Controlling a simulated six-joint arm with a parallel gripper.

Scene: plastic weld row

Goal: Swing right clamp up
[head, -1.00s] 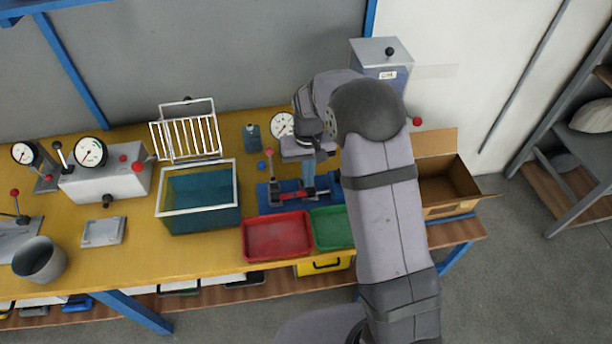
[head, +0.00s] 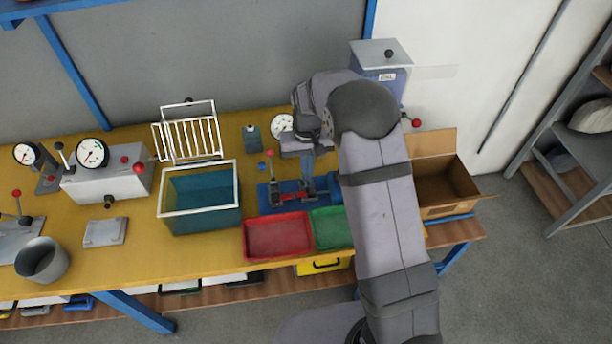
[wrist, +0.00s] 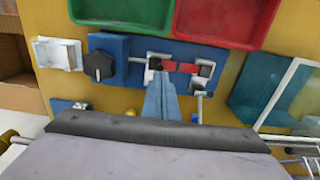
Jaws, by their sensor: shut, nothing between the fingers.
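The blue weld fixture (head: 272,207) stands on the bench behind the red and green trays. A red part (wrist: 184,67) lies along its middle in the wrist view. The left clamp lever (head: 270,165) stands up with a red knob on top. My gripper (wrist: 158,77) is shut and empty, pointing down at the fixture beside the red part's end. It also shows in the head view (head: 307,183). The right clamp cannot be made out clearly; my gripper and arm cover that area. A black knob (wrist: 98,66) sits at one end of the fixture.
The red tray (head: 278,237) and green tray (head: 332,229) lie close in front of the fixture. A teal bin (head: 200,219) stands left, a cardboard box (head: 447,180) right.

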